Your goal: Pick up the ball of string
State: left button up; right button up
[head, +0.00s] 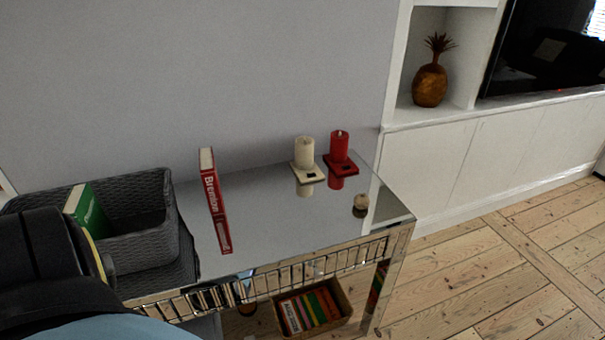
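A small tan, rounded thing that looks like the ball of string (361,200) sits on the mirrored table (290,220), near its right front corner. Its lower part blends with its reflection in the glossy top. Nothing touches it. Neither of my grippers is in view; only dark and blue-grey parts, likely of my own body, show at the lower left.
A red book (214,200) stands on the table left of centre. A cream candle (304,153) and a red candle (339,147) stand at the back. A grey woven basket (150,245) with a green book (88,212) is at left. A box of books (343,297) is below.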

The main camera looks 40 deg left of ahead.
aim_at(361, 202)
jog(key=u, duration=1.05)
jog(key=i, duration=0.85)
jog(key=u, duration=0.85)
